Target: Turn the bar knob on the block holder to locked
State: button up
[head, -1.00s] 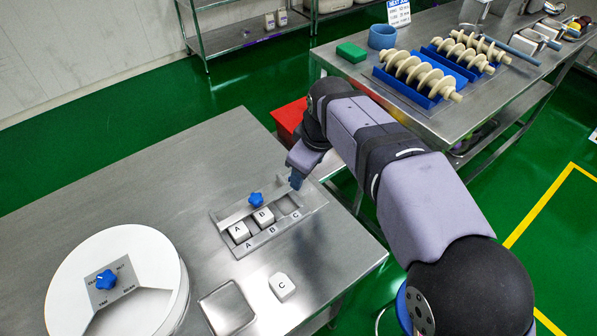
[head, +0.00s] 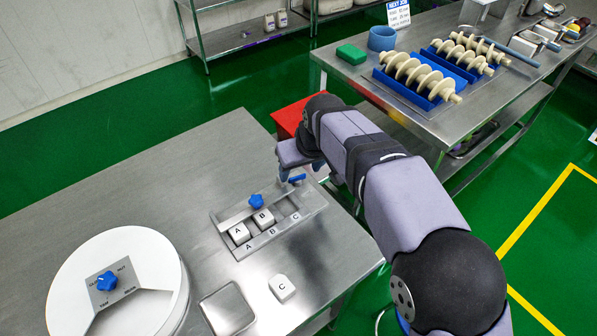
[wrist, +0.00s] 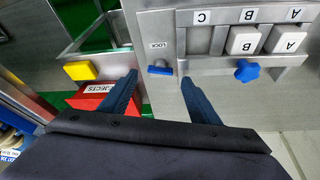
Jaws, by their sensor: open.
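The blue bar knob (wrist: 160,70) sits at the C end of the metal block holder (wrist: 215,65), beside a LOCK mark. Its bar lies across the wrist picture, roughly along the row of slots. My gripper (wrist: 158,77) is open and empty, with one finger to either side of the knob in the wrist view. I cannot tell whether the fingers touch it. Blocks A (head: 240,232) and B (head: 263,218) sit in their slots. Slot C is empty. A blue star knob (head: 256,201) is on the holder's far side.
Block C (head: 282,288) lies loose on the table by a square tray (head: 227,309). A round white unit with a blue dial (head: 107,281) stands at left. A red bin (head: 290,118) is beyond the table edge. The table behind the holder is clear.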

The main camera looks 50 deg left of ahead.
aim_at(297, 176)
jog(key=shift+x, duration=1.85)
jog(key=c, duration=1.1)
jog(key=shift+o, duration=0.2)
